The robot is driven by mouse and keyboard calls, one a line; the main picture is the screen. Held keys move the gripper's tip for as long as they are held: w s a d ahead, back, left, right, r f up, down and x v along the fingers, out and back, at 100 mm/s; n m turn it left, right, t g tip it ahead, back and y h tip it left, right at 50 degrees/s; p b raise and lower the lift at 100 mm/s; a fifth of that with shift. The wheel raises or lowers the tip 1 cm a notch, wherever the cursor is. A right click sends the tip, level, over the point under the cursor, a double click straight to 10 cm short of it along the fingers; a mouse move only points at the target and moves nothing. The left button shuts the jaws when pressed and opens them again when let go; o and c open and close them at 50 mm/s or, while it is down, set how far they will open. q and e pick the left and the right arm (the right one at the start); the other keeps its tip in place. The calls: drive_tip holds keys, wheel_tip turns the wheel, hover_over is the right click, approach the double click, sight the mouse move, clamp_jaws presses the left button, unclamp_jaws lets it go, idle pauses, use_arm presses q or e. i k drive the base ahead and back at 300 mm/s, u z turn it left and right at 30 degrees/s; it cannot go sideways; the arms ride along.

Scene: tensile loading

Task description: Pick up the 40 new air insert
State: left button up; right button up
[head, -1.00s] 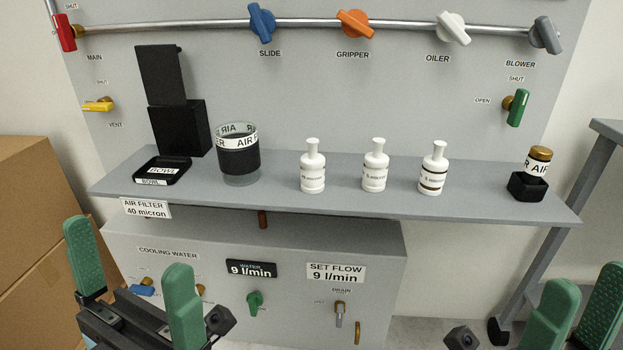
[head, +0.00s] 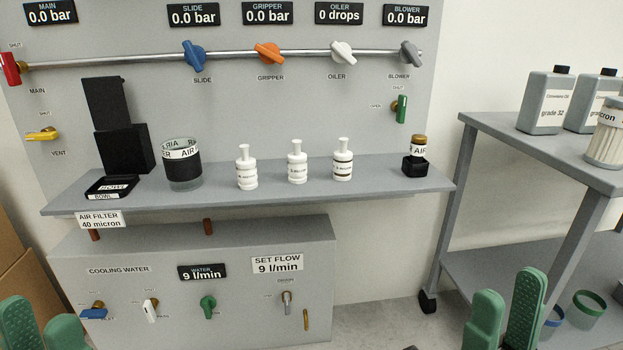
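Three white bottle-shaped inserts stand upright on the grey shelf: a left one (head: 246,168), a middle one (head: 297,162) and a right one with a brown band (head: 342,160). Their labels are too small to read surely. A larger ribbed white insert (head: 604,145) stands on the cart at the right edge, partly cut off; its label ends in "cron". My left gripper (head: 38,301) is low at the left, open and empty. My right gripper (head: 509,284) is low at the right, its green fingers apart with nothing between them, well below the shelf.
The shelf (head: 220,188) also holds a black stand (head: 124,150), a glass air filter bowl (head: 182,166) and a gold-topped piece in a black holder (head: 415,160). The cart (head: 490,130) bears oil jugs (head: 547,100); green- and blue-rimmed containers (head: 586,309) sit on its lower level.

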sight(247, 167)
drive_tip(key=z, duration=0.6)
drive_tip(key=i, duration=0.6)
drive_tip(key=z, duration=1.4)
drive_tip(key=k, duration=1.1)
drive_tip(key=u, duration=1.95)
drive_tip(key=i, duration=0.45)
drive_tip(key=u, duration=0.05)
